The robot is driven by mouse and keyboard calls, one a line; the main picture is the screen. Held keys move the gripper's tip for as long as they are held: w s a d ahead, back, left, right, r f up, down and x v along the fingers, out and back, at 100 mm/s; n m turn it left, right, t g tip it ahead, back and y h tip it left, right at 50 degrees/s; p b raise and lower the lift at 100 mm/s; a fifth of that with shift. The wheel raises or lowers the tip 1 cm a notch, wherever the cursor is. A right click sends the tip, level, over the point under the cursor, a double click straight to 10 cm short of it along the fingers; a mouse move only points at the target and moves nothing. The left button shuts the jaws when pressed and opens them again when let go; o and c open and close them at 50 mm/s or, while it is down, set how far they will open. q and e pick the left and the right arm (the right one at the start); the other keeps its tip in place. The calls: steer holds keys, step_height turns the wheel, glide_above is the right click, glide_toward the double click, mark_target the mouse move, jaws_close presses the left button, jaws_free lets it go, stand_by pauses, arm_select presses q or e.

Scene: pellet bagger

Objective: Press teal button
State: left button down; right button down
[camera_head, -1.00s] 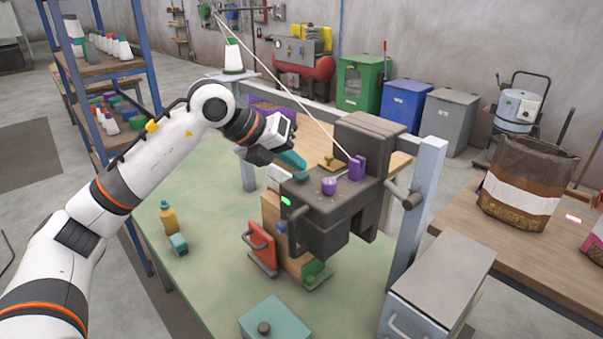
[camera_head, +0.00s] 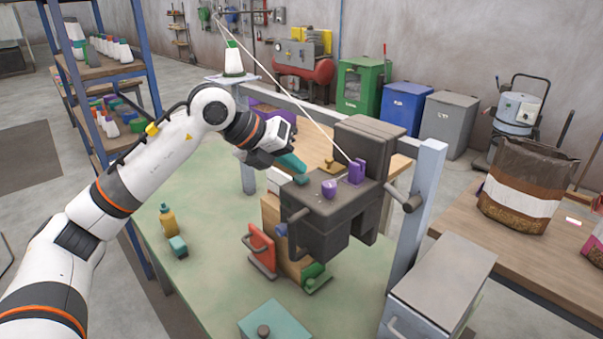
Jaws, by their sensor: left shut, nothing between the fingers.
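The dark grey bagging machine (camera_head: 338,212) stands on the green table. A teal button (camera_head: 301,180) sits on its top, near the left edge. My left gripper (camera_head: 293,162) comes in from the left with its teal fingers shut and empty. The fingertips are right at the button's far side, slightly above it in the picture; I cannot tell whether they touch it. A purple knob (camera_head: 329,188) and an upright purple part (camera_head: 356,171) are on the machine to the right of the button. My right gripper is out of view.
A light blue-grey post (camera_head: 417,200) and a grey box (camera_head: 440,280) stand to the right of the machine. A yellow bottle (camera_head: 168,219) and a teal block (camera_head: 178,246) are on the table (camera_head: 205,275). The table's left part is mostly clear.

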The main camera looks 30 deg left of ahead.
mark_target(294, 177)
arm_select(q)
steer(key=shift+r+p, duration=0.3)
steer(key=shift+r, duration=0.35)
step_height(294, 177, up, 6)
steer(key=p, duration=0.5)
stand_by(0.4)
